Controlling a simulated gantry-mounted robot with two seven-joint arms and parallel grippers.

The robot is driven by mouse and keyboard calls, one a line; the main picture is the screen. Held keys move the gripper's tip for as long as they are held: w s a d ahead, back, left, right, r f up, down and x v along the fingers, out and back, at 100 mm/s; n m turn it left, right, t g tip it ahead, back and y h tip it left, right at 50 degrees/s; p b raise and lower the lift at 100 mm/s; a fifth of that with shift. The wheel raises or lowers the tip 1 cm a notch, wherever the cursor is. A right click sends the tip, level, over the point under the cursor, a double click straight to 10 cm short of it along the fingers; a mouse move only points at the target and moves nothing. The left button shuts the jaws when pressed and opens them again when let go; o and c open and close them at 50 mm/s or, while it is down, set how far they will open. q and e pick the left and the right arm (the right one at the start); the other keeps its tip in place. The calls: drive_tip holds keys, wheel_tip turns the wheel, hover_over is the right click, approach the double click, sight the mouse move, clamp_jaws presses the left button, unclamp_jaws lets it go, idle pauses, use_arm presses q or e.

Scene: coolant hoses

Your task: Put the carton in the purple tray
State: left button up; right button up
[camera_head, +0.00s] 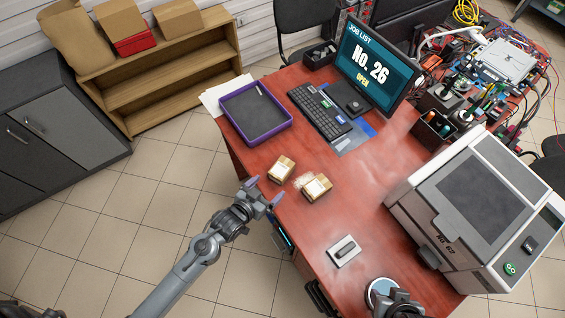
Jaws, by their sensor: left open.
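Two small brown cartons with pale labels lie close together on the red desk. One carton (281,168) is nearer the tray; the other carton (316,187) is to its lower right. I cannot tell which one the task means. The purple tray (286,126) lies at the desk's far left corner, with a dark floor and a small thin light item in it. My left gripper (263,190) is open and empty at the desk's left edge, just lower left of the nearer carton. A dark grey part, seemingly of my right arm, shows at the bottom edge; its jaws cannot be made out.
A keyboard (318,108) and a monitor (374,66) stand right of the tray. A small light block (344,251) lies on the near desk. A large grey machine (480,210) fills the right. The desk between cartons and tray is clear.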

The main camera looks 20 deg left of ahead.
sight(279, 172)
use_arm(q)
drive_tip(key=w, duration=0.5)
drive_tip(key=shift+d+f+b, duration=0.2)
drive_tip(key=shift+d+b, duration=0.15)
drive_tip(key=shift+b, duration=0.05)
drive_tip(key=shift+w, duration=0.35)
drive_tip(key=shift+w+f, duration=0.2)
drive_tip(key=shift+f, duration=0.15)
drive_tip(key=shift+b+x, duration=0.6)
drive_tip(key=shift+x, duration=1.75)
use_arm(e)
drive_tip(key=shift+s+a+f, duration=0.1)
drive_tip(key=shift+s+f, duration=0.05)
drive_tip(key=shift+f, duration=0.3)
drive_tip(key=shift+s+a+f, duration=0.1)
drive_tip(key=shift+s+f, duration=0.05)
drive_tip(key=shift+f, duration=0.3)
use_arm(q)
drive_tip(key=shift+a, duration=0.1)
drive_tip(key=c, duration=1.2)
drive_tip(key=shift+o, duration=0.2)
use_arm(e)
drive_tip(key=shift+a, duration=0.15)
